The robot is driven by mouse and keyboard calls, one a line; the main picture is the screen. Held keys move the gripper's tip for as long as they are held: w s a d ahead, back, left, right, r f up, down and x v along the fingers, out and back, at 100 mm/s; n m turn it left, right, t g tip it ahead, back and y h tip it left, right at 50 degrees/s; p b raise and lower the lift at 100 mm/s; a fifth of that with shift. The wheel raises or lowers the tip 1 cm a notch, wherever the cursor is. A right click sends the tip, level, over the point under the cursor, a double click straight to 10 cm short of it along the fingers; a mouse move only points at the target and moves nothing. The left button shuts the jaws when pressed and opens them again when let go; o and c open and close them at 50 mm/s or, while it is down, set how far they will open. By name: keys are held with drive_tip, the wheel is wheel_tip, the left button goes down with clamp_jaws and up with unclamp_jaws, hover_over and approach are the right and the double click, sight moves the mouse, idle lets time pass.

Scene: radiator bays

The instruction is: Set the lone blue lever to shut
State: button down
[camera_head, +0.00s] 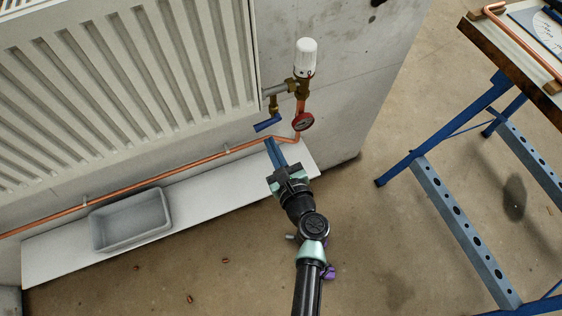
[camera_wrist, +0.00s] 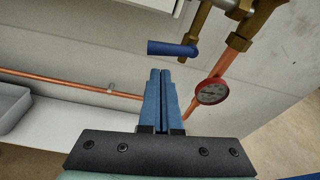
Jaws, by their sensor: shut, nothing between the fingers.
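The blue lever (camera_head: 267,123) sits on a brass valve below the right end of the radiator. In the wrist view the blue lever (camera_wrist: 172,48) lies nearly level, pointing left from the valve. My gripper (camera_head: 272,141) is just below the lever in the head view. In the wrist view my gripper (camera_wrist: 160,72) has its blue fingers together, with nothing between them. Its tips appear just under the lever; I cannot tell whether they touch it.
A red-rimmed gauge (camera_wrist: 212,91) is close to the right of my fingers, on the copper pipe (camera_wrist: 232,58). The white radiator (camera_head: 120,70) is to the left. A grey tray (camera_head: 130,242) rests on the white shelf (camera_head: 60,262). A blue-legged workbench (camera_head: 470,230) stands at the right.

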sight(262, 127)
drive_tip(key=shift+w+a+r, duration=0.35)
drive_tip(key=shift+w+r, duration=0.15)
drive_tip(key=shift+w, duration=0.15)
drive_tip(key=shift+w+a+r+m+p, duration=0.1)
drive_tip(key=shift+w+r+m+p, duration=0.1)
drive_tip(key=shift+r+p, duration=0.3)
drive_tip(key=shift+w+a+r+m+p, duration=0.1)
drive_tip(key=shift+r+m+p, duration=0.15)
drive_tip(key=shift+p, duration=0.3)
drive_tip(key=shift+r, duration=0.15)
